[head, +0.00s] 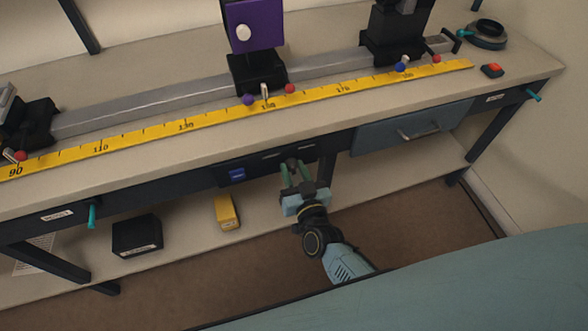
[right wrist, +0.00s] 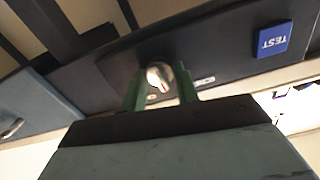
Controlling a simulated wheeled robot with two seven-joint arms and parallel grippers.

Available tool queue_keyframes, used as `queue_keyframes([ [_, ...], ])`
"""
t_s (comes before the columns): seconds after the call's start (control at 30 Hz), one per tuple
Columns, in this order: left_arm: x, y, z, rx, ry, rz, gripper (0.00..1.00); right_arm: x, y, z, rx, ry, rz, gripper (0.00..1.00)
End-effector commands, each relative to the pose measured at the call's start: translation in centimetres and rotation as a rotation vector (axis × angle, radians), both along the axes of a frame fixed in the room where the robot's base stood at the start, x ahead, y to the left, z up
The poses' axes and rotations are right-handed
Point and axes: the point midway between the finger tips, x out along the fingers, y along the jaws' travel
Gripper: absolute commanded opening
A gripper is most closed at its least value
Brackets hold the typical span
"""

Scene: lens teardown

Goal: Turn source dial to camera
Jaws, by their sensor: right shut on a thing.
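The source dial (right wrist: 158,74) is a small round knob with a light face and a reddish mark, on the dark panel under the bench top. In the right wrist view it sits between the two green fingers of my right gripper (right wrist: 160,88), which is shut on it. In the head view my right gripper (head: 293,172) reaches up to the panel from below, and its fingertips are at the dial. The labels around the dial are too small or hidden to read. My left gripper is not in view.
A blue TEST button (head: 237,175) is on the same panel; it also shows in the right wrist view (right wrist: 272,40). A drawer (head: 440,123) is to the right. On the bench are a rail (head: 200,98) and a yellow ruler (head: 215,117). A black box (head: 137,236) and yellow object (head: 227,212) lie on the lower shelf.

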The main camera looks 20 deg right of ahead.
Motion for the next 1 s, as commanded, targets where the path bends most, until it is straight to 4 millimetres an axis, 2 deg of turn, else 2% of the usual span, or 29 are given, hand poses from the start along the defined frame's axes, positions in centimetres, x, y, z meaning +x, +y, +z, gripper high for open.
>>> queue_keyframes([
  [0.5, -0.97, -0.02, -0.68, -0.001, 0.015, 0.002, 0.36, -0.06, -0.06, -0.14, 0.455, 0.018, 0.000, 0.08],
  [0.7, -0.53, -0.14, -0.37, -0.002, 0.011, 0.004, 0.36, -0.06, -0.08, -0.17, 0.572, 0.022, 0.000, 0.08],
  [1.0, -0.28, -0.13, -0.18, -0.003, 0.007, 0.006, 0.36, -0.07, -0.09, -0.18, 0.656, 0.026, -0.001, 0.08],
])
